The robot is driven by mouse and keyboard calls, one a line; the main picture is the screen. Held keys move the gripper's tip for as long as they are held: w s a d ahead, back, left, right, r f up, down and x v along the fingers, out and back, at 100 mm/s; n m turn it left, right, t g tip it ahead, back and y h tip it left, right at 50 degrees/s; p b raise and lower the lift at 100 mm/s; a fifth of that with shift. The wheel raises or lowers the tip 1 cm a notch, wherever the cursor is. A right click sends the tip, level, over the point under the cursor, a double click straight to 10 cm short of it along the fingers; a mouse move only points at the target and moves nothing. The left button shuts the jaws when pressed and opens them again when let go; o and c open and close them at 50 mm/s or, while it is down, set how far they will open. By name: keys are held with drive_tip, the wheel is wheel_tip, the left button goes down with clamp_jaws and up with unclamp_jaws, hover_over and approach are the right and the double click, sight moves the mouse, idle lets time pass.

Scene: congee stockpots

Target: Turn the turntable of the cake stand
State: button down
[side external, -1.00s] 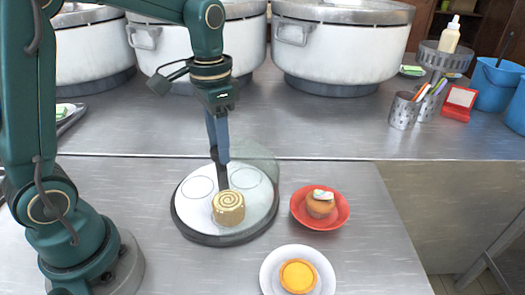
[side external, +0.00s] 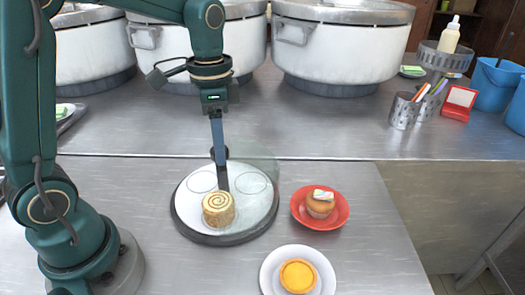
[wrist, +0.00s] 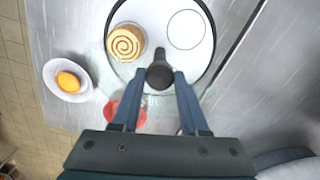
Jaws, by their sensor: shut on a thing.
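The cake stand's white turntable (side external: 235,213) sits in a dark round base (side external: 218,240) on the steel table. A swirl-topped roll cake (side external: 218,208) stands on its front part, and outlined circles mark other spots on the disc. In the wrist view the roll cake (wrist: 126,43) is left of a dark knob (wrist: 160,75). My gripper (side external: 221,186) reaches down over the stand; its fingers (wrist: 163,75) are shut on the knob. A clear, see-through cover (side external: 262,165) shows faintly at the back right of the stand.
A red bowl (side external: 338,215) with a topped muffin (side external: 320,207) stands close to the right of the stand. A white plate (side external: 271,277) with a yellow tart (side external: 299,276) is at the front. Large pots (side external: 345,45) line the back. The table's right front is clear.

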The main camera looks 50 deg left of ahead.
idle(0.3)
drive_tip(key=shift+c, duration=2.1)
unclamp_jaws()
drive_tip(key=shift+r, duration=0.15)
drive_tip(key=shift+r, duration=2.45)
drive_tip(key=s+d+f+n+t, duration=0.1)
drive_tip(key=s+n+t, duration=0.1)
drive_tip(key=s, duration=0.3)
drive_tip(key=s+d+n+t, duration=0.2)
drive_tip(key=s+n+t, duration=0.1)
drive_tip(key=s+n, duration=0.1)
drive_tip(key=shift+s+d+f+t, duration=0.3)
drive_tip(key=shift+s+f, duration=0.1)
drive_tip(key=shift+s, duration=0.45)
